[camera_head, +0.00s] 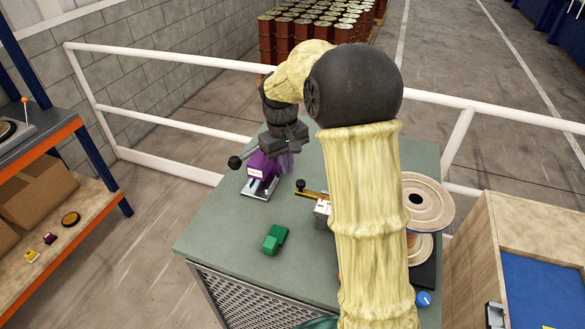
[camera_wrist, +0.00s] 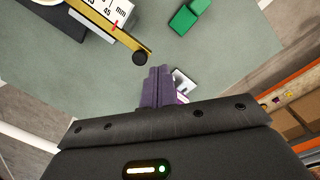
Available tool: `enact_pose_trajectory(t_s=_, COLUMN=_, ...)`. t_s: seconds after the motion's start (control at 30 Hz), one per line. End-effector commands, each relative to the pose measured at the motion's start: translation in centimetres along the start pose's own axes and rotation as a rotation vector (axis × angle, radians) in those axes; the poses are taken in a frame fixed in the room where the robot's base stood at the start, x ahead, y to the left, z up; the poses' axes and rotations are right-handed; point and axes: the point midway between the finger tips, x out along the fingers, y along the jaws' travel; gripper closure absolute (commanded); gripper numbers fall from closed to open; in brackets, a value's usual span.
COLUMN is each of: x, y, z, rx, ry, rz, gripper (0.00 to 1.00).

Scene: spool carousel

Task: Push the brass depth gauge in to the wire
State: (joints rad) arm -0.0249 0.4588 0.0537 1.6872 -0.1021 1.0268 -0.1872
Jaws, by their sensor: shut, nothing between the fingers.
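The brass depth gauge (camera_head: 312,193) is a flat bar with a black knob at its left end. It lies along a white scale block (camera_head: 322,209) on the green-grey table. The wrist view shows the brass bar (camera_wrist: 105,22), its black knob (camera_wrist: 139,58), the numbered block (camera_wrist: 117,10) and a red pointer. My gripper (camera_head: 285,165) is over the table, up and left of the knob. In the wrist view its purple-grey fingers (camera_wrist: 158,72) are together and empty, apart from the knob in the picture. I cannot make out the wire; my arm hides the bar's right side.
A purple clamp-like device (camera_head: 262,166) with a black-knobbed lever stands close by my gripper. A green block (camera_head: 273,240) sits nearer the front. Spools (camera_head: 437,212) stand at the right. White rails (camera_head: 175,57) run behind the table.

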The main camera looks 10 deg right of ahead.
Motion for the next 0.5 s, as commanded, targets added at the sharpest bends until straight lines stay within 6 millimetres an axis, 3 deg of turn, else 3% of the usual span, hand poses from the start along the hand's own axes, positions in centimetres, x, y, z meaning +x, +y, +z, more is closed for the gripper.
enact_pose_trajectory(t_s=0.2, x=-1.3, y=1.0, z=-4.5, rx=-0.076, ry=-0.079, rz=0.003, gripper=1.0)
enact_pose_trajectory(t_s=0.5, x=-2.6, y=2.0, z=-8.8, rx=-0.159, ry=-0.19, rz=-0.004, gripper=1.0)
